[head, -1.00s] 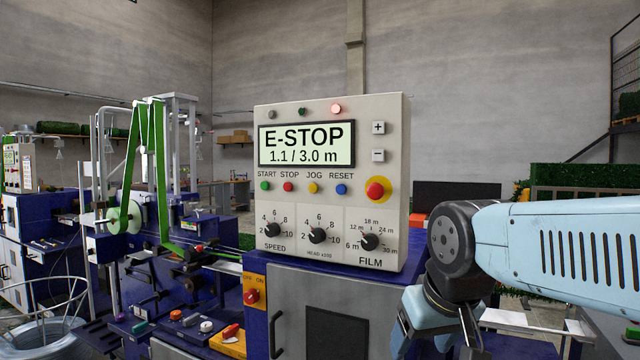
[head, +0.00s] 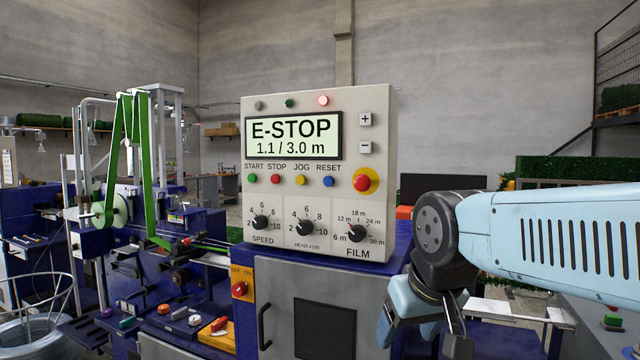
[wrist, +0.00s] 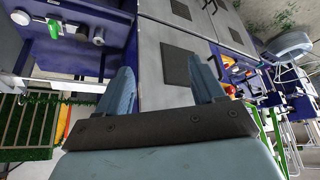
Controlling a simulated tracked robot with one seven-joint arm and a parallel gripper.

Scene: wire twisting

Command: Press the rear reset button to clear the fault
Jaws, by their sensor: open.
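The control panel (head: 385,130) faces me in the head view. Its display (head: 292,138) reads E-STOP, 1.1 / 3.0 m. A blue RESET button (head: 328,182) is on its front, left of the red stop knob (head: 366,180) on a yellow ring. A pink-red lamp (head: 323,100) is lit on top. I cannot identify a rear reset button. My gripper (wrist: 163,88) is open and empty in the wrist view, fingers apart above grey cabinet doors (wrist: 165,60). In the head view my wrist hangs low, right of the panel, and the fingertips are unclear.
A green button on a dark block (head: 613,319) is at lower right. The wrist view shows a green part (wrist: 54,28) and a grey knob (wrist: 98,37) on a blue surface. The blue machine (head: 150,225) with a green belt stands left. A cabinet (head: 320,300) supports the panel.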

